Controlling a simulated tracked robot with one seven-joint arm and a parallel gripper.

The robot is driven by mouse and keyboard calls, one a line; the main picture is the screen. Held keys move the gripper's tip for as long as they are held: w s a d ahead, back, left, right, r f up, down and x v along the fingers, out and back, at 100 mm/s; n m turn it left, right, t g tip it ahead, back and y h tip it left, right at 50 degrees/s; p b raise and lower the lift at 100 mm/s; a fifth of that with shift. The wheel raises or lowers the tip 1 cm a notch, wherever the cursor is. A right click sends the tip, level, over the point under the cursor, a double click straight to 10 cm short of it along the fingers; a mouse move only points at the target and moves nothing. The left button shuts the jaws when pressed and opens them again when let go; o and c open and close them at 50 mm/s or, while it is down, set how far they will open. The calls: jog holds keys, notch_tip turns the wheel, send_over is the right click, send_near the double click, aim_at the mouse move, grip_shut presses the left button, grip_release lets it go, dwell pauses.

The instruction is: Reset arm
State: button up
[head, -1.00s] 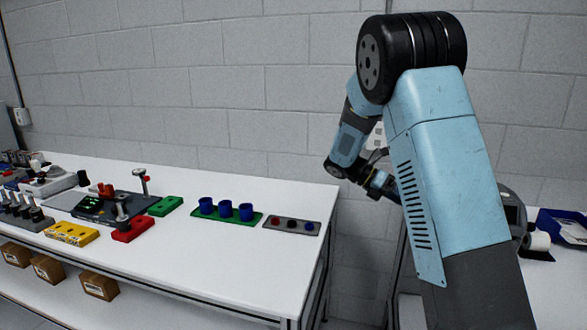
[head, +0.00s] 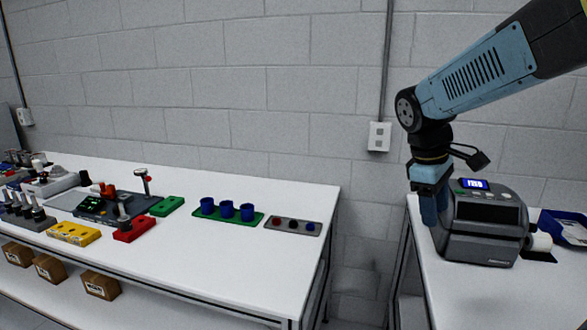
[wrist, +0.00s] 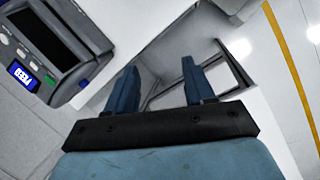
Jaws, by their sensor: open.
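My gripper (head: 430,208) hangs pointing down at the left side of a dark grey label printer (head: 482,228) on the right-hand table, in the head view. In the wrist view my gripper (wrist: 158,88) shows two blue fingers spread apart with nothing between them. The printer (wrist: 62,45) is at the upper left there, with a small lit blue display and buttons. From the head view I cannot tell whether the fingers touch the printer's side.
The left white table (head: 190,250) holds a green tray (head: 228,215) with blue cups, a grey button panel (head: 292,226), and red and yellow blocks. A gap separates the tables. A blue bin (head: 562,228) and white label roll (head: 541,242) are right of the printer.

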jog(key=s+a+r+m+t+y, duration=0.2)
jog(key=s+a+m+t, duration=0.2)
jog(key=s+m, duration=0.3)
jog(key=s, duration=0.2)
jog(key=shift+s+a+t+y, duration=0.15)
jog(key=shift+s+t+y, duration=0.15)
jog(key=shift+y, duration=0.1)
jog(key=shift+s+a+m+t, duration=0.4)
jog(key=shift+s+m, duration=0.25)
jog(key=shift+m, duration=0.15)
